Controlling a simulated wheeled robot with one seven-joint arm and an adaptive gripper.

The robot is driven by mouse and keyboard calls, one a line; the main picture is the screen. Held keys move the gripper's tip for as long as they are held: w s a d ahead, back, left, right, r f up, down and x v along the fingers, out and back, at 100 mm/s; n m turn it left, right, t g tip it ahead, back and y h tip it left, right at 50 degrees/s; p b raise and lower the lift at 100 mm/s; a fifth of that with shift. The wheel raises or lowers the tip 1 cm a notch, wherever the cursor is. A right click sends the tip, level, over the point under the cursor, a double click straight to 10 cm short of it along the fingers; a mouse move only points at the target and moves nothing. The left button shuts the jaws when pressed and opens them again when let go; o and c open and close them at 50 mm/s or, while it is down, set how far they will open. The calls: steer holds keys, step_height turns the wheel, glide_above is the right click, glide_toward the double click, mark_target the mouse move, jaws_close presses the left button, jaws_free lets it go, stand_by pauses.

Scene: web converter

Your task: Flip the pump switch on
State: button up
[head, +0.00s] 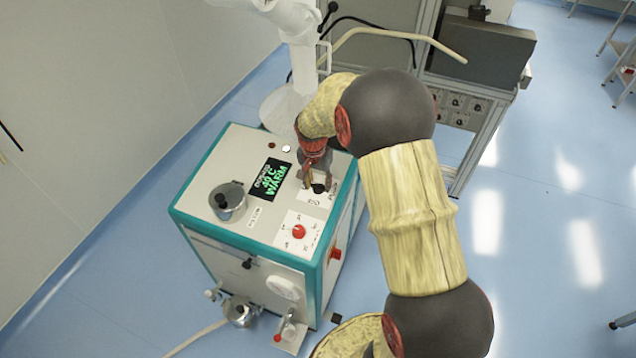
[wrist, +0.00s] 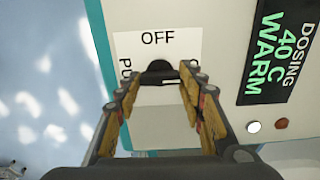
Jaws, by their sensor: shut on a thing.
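The pump switch is a small black knob (wrist: 158,69) on a white label plate (wrist: 165,45) that reads OFF above it and PU... at its left. In the head view the black switch (head: 319,188) sits near the right edge of the machine's top. My gripper (head: 313,180) points down at it. In the wrist view my gripper (wrist: 158,82) has its fingers on either side of the switch, closed on it at the tips. The rest of the label is hidden by the fingers. I cannot tell which way the switch is set.
The white and teal machine (head: 241,185) has a display (head: 270,179) reading DOSING 40 C WARM, a red dial (head: 299,231), a metal pot (head: 229,201) and a red side button (head: 336,254). A grey cabinet (head: 470,60) stands behind.

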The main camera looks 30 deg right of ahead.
steer(key=o, duration=1.2)
steer(key=shift+r, duration=0.1)
steer(key=r, duration=0.4)
steer(key=a+r, duration=0.1)
steer(key=r, duration=0.2)
steer(key=s+r, duration=0.1)
steer(key=r, duration=0.3)
steer(key=shift+s+a+r, duration=0.1)
steer(key=shift+a+r, duration=0.15)
steer(key=shift+r, duration=0.05)
